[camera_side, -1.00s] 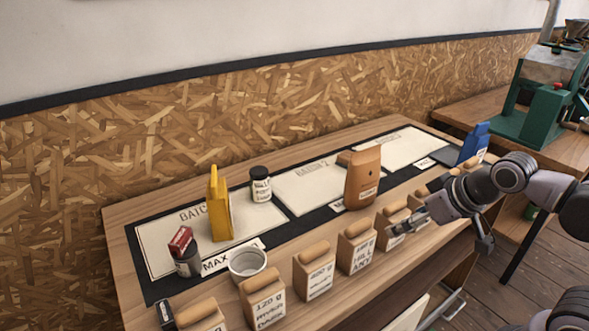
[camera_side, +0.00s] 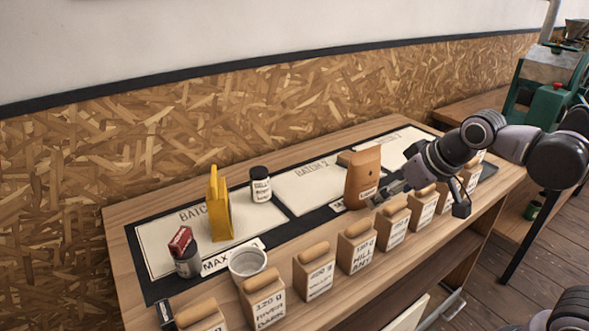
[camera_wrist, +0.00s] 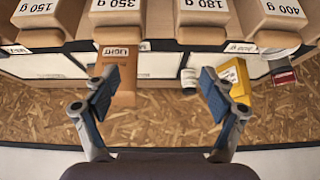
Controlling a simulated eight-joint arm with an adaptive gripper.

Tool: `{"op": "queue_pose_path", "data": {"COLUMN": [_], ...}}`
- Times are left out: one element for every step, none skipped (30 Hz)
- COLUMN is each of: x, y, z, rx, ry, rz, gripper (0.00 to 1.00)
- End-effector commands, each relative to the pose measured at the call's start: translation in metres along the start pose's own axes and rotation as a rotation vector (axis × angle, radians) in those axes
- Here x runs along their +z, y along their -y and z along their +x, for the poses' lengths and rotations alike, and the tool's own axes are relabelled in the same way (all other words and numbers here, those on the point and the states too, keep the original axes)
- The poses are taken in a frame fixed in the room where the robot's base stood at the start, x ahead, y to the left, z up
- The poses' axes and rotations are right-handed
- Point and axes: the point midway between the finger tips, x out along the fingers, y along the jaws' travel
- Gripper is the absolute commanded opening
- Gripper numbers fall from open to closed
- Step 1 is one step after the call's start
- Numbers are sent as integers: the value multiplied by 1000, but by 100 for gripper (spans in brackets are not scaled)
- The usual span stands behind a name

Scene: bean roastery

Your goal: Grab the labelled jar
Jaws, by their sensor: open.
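A black-lidded jar with a white printed label (camera_side: 261,188) stands upright between the yellow bag and the batch 2 panel. A second, dark jar (camera_side: 188,266) also bears a pale label and has a red block on top; it stands at the left. My gripper (camera_side: 386,194) is open and empty, beside the brown bag and to the right of the black-lidded jar. In the wrist view my open fingers (camera_wrist: 155,85) are spread wide. There, the black-lidded jar (camera_wrist: 189,79) shows partly, between the brown bag and the yellow bag, near my right-hand finger.
A brown bag (camera_side: 363,178) stands between my gripper and the black-lidded jar. A yellow bag (camera_side: 218,208) stands left of that jar. A row of labelled, wooden-topped containers (camera_side: 314,275) lines the front edge, with a white cup (camera_side: 248,266) behind it. The batch 2 panel (camera_side: 305,190) is mostly clear.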

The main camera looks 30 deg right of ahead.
Motion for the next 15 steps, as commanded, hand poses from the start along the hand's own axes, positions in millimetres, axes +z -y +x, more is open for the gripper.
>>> {"op": "queue_pose_path", "data": {"x": [-19, -28, -40, -50, -58, -71, -80, -88, -99, -108, -116, -127, -134, -142, -151], "y": [4, 6, 8, 10, 12, 15, 18, 20, 23, 26, 28, 32, 35, 38, 42], "z": [1, 2, 4, 6, 8, 11, 14, 17, 22, 25, 29, 35, 40, 45, 52], "rx": [0, 0, 1, 2, 2, 3, 3, 4, 6, 8, 9, 10, 12, 13, 15], "ry": [8, 14, 21, 27, 33, 39, 45, 50, 58, 63, 68, 74, 80, 85, 92], "rz": [2, 4, 8, 11, 14, 17, 20, 23, 26, 29, 32, 34, 37, 41, 44], "gripper": [84, 84, 84, 84, 84, 84, 84, 84, 84, 84, 84, 84, 84, 84, 84]}}
